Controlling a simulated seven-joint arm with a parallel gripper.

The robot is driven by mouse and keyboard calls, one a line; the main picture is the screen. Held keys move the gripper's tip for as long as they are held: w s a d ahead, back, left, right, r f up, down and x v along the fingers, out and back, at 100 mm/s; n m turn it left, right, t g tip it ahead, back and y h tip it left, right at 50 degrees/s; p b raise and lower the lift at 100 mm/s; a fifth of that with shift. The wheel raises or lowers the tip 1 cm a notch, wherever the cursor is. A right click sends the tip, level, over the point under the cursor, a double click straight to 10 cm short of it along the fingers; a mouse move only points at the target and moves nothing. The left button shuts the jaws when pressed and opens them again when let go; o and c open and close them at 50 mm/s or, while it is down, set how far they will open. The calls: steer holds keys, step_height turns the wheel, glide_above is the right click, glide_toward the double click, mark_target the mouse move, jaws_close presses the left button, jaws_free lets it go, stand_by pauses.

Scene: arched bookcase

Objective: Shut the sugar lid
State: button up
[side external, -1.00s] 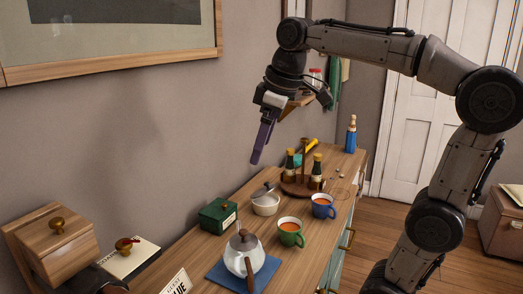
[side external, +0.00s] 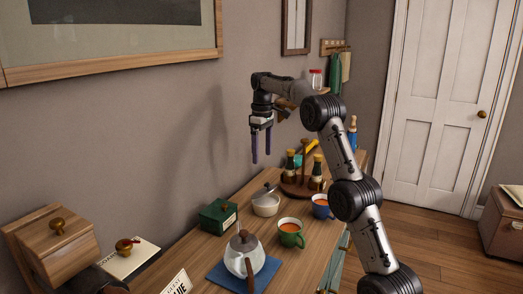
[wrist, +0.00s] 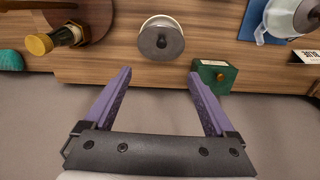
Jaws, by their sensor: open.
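The sugar bowl (side external: 266,206) is a small white pot on the wooden sideboard, between the green box and the cups. Its grey lid (side external: 261,192) stands tilted up at the wall side of the bowl. In the wrist view the lid (wrist: 161,43) shows as a grey disc with a dark knob, and part of the white bowl (wrist: 160,20) shows beyond it. My gripper (side external: 261,158) points down above the bowl, with its purple fingers apart and nothing between them. In the wrist view my gripper (wrist: 160,74) has its open fingertips either side of the lid's line, apart from it.
A green box (side external: 218,216) stands left of the bowl. A green cup (side external: 290,235) and a blue cup (side external: 322,208) stand to the right. Bottles on a round wooden stand (side external: 297,190) are behind. A white teapot (side external: 243,260) sits in front on a blue mat (side external: 222,279).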

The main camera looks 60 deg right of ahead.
step_height(320, 180, down, 10)
steer(key=shift+r, duration=0.25)
jaws_close()
stand_by(0.5)
stand_by(0.4)
jaws_free()
stand_by(0.5)
steer(key=shift+r, duration=0.15)
step_height(320, 180, up, 7)
stand_by(1.1)
steer(key=shift+a, duration=0.1)
